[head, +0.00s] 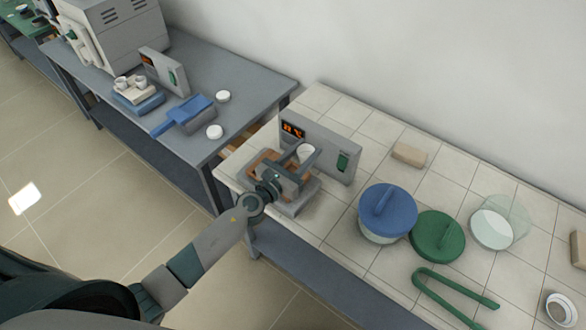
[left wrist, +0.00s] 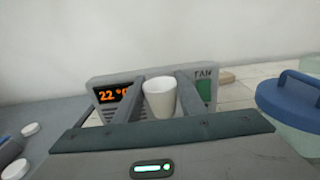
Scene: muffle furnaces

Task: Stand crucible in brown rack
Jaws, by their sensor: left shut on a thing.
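A white crucible (head: 306,152) is held upright between the fingers of my left gripper (head: 296,163); it also shows in the left wrist view (left wrist: 160,97). The brown rack (head: 262,168) sits on the grey cooling unit with the display panel (head: 322,147), on the tiled table. My left gripper is over the rack and hides much of it. Whether the crucible's base touches the rack cannot be seen. My right gripper is not in view.
A blue-lidded jar (head: 387,212), a green lid (head: 437,236), green tongs (head: 450,297) and a glass dish (head: 492,229) are right of the unit. A beige block (head: 408,154) lies behind. Another grey table (head: 235,88) stands left, beyond a gap.

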